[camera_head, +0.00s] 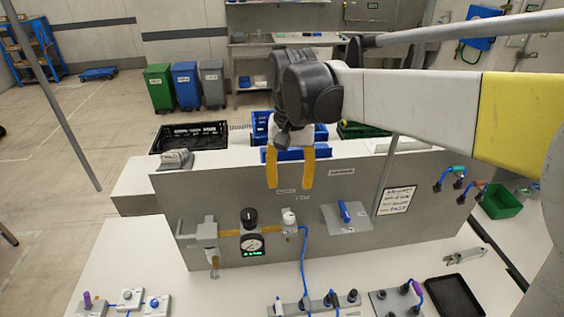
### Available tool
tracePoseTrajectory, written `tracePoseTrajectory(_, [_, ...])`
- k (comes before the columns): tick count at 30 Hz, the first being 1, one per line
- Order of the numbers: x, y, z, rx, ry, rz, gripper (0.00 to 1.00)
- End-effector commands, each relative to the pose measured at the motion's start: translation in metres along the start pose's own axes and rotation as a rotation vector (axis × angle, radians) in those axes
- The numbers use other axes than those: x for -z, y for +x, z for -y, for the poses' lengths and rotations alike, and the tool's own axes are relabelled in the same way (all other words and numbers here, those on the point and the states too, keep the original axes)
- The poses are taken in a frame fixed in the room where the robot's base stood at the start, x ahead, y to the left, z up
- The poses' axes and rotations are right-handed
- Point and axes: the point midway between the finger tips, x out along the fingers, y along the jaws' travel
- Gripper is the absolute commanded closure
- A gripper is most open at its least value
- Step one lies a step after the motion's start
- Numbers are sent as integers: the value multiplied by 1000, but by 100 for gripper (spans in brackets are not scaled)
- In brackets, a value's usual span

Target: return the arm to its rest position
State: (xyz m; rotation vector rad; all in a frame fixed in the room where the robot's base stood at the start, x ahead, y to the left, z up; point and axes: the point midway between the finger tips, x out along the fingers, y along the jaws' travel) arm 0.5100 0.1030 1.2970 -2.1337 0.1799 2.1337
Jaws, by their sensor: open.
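My gripper (290,169) hangs from the end of my arm near the middle of the head view, with its two yellow fingers pointing down. The fingers are apart, with nothing between them. It is in front of the upper part of the grey upright panel (400,185). Whether the fingers touch the panel I cannot tell. My arm reaches in from the right edge, with a white and yellow link.
Below the gripper, the panel carries a gauge (253,244) and knobs. A blue crate (262,127) stands behind the gripper, with a black crate (188,137) to its left. A white table (130,250) with connectors and a black tray (452,298) lies in front. Bins (186,85) stand behind.

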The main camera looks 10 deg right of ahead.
Motion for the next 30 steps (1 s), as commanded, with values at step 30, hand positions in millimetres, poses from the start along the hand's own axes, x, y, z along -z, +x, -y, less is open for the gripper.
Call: tracePoseTrajectory(30, [-122, 182, -120, 62, -147, -564, 52])
